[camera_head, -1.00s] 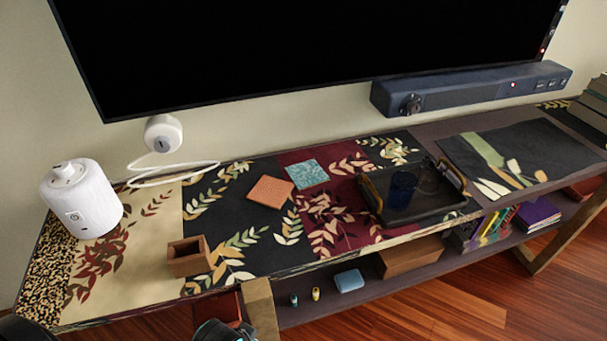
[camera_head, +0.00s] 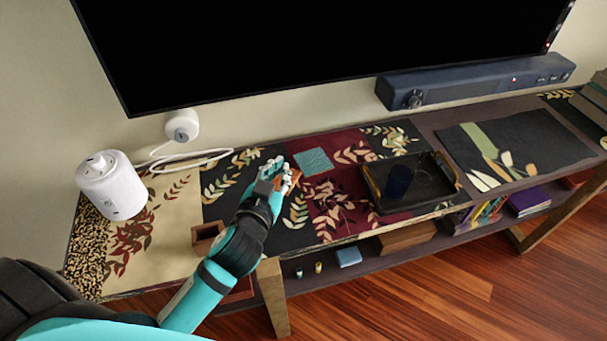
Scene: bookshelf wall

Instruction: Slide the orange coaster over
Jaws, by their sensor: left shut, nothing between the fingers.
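The orange coaster (camera_head: 292,180) lies on the patterned runner, left of and close to a teal coaster (camera_head: 313,161). Most of the orange coaster is hidden behind my left gripper. My left gripper (camera_head: 283,178) reaches over it from the lower left, fingers shut with nothing between them. Whether the fingertips touch the coaster cannot be told. My right gripper is not in view.
A small wooden box (camera_head: 206,240) stands beside my left forearm. A black tray (camera_head: 432,187) with a dark glass (camera_head: 400,180) sits to the right. A white cylindrical device (camera_head: 112,187) stands at the left. The television (camera_head: 320,45) overhangs the back.

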